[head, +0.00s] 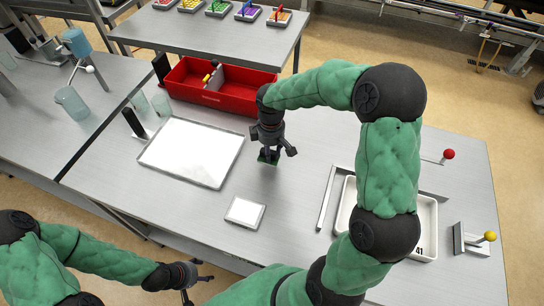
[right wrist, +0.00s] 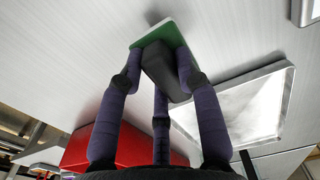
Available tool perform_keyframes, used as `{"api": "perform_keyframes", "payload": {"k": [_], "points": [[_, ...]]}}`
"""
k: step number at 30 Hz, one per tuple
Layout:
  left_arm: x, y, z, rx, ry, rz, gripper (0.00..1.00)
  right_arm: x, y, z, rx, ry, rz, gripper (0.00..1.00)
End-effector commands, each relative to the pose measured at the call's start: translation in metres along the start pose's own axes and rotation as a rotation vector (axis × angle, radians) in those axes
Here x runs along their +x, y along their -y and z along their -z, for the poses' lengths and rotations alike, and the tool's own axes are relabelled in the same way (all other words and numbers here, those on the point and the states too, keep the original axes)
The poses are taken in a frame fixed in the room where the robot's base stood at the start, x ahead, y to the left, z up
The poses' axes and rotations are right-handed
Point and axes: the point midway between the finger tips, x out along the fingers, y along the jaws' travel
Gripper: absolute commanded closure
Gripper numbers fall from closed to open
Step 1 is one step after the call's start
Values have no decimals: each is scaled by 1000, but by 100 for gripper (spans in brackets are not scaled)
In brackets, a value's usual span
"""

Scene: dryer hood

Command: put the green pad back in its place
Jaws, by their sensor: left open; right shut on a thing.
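The green pad (right wrist: 152,35) is held at my right gripper's fingertips by a dark block-like grip (right wrist: 166,72). In the head view the pad (head: 266,158) shows as a small green patch below my right gripper (head: 272,148), over the bare table between the large white tray and the guide rails. I cannot tell whether it touches the table. In the right wrist view my right gripper (right wrist: 160,65) has its fingers closed around the grip. My left gripper (head: 197,280) is open and empty, low in front of the table's near edge.
A large white tray (head: 190,150), a small white square (head: 245,212) and a divided red bin (head: 222,99) lie on the table (head: 290,190). A white tray marked 41 (head: 427,232) sits right, partly behind my arm. Red-knob (head: 448,154) and yellow-knob (head: 489,236) fixtures stand further right.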

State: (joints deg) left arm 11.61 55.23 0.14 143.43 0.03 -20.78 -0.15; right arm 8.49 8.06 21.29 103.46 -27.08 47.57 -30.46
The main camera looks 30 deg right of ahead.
Motion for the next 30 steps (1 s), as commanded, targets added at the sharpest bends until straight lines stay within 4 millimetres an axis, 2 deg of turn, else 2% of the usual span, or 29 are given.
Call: {"api": "perform_keyframes", "payload": {"k": [8, 20, 21, 23, 30], "points": [[11, 4, 0, 0, 0, 0, 38, 36, -5, -2, 0, 1, 1, 97], [12, 4, 0, 0, 0, 0, 38, 40, -5, -2, 0, 0, 0, 97], [12, 4, 0, 0, 0, 0, 38, 40, -5, -2, 0, 0, 0, 60], [12, 4, 0, 0, 0, 0, 38, 40, -5, -2, 0, 0, 1, 43], [12, 4, 0, 0, 0, 0, 38, 40, -5, -2, 0, 0, 1, 42]]}}
